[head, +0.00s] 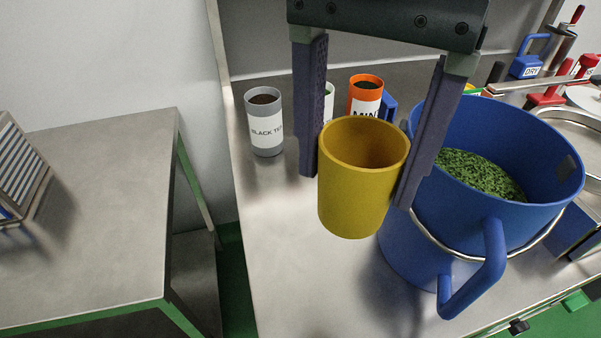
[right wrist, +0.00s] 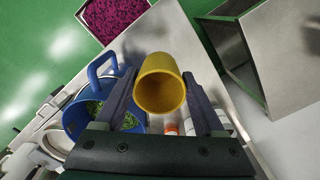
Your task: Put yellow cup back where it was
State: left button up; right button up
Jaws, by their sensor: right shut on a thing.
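The yellow cup (head: 352,199) is upright and looks empty inside. My right gripper (head: 357,191) is shut on it, with one finger on each side, and holds it in front of the canisters and left of the blue pot. The right wrist view also shows the cup (right wrist: 160,84) between the fingers of the right gripper (right wrist: 160,95). The left gripper is not in view.
A large blue pot (head: 400,250) with green leaves stands right of the cup. Behind are a grey BLACK TEA canister (head: 265,125) and an orange canister (head: 365,92). The steel counter (head: 285,220) is clear at front left. A separate table (head: 100,230) stands left across a gap.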

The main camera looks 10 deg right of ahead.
notch_tip(320, 180, down, 2)
jog(key=shift+w+a+f+m+b, duration=0.1)
jog(key=shift+f+m+b, duration=0.15)
jog(key=shift+b, duration=0.3)
notch_tip(320, 180, down, 19)
jog(key=b, duration=0.3)
jog(key=shift+f+b, duration=0.1)
jog(key=shift+b, duration=0.25)
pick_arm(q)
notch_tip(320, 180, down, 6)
pick_arm(e)
jog(key=shift+f, duration=0.25)
jog(key=shift+f, duration=0.1)
jog(key=o, duration=1.3)
